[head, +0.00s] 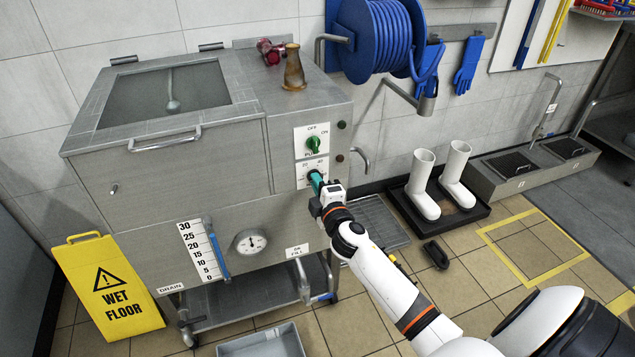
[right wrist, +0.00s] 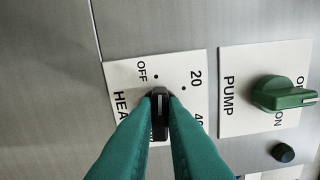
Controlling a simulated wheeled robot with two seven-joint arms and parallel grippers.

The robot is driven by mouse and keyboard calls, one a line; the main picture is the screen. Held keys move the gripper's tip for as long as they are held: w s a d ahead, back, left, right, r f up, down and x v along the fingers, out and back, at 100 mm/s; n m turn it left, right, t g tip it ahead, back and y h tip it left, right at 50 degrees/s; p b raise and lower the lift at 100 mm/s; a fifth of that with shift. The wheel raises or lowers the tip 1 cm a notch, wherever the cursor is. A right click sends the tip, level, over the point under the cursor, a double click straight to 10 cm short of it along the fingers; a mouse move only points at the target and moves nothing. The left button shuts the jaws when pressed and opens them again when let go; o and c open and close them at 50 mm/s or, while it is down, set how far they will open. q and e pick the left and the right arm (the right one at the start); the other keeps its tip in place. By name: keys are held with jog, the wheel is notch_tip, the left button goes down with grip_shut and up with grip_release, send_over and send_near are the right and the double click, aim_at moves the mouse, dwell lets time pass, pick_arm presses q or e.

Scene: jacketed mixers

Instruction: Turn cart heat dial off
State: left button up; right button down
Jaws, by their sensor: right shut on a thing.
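The cart (head: 185,165) is a grey steel jacketed mixer against the tiled wall. Its black heat dial (right wrist: 160,104) sits on a white plate (right wrist: 122,76) marked OFF, 20 and 40. My right gripper (head: 316,180) reaches the front panel from the lower right. In the right wrist view its teal fingers (right wrist: 160,112) are shut on the dial from both sides. The dial's white line lies upright in that view and points roughly at the dot beside OFF. In the head view the fingers hide the dial. My left gripper is in neither view.
A green pump knob (right wrist: 284,94) is close beside the heat plate; it also shows above it in the head view (head: 313,144). A gauge (head: 251,242) is lower on the panel. White boots (head: 422,185) stand right.

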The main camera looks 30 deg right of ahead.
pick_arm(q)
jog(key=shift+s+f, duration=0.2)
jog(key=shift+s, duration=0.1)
pick_arm(e)
jog(key=shift+n, duration=0.7)
jog(key=shift+f, duration=0.1)
jog(key=c, duration=1.5)
grip_release()
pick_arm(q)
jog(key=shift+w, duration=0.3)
pick_arm(e)
jog(key=v, duration=1.2)
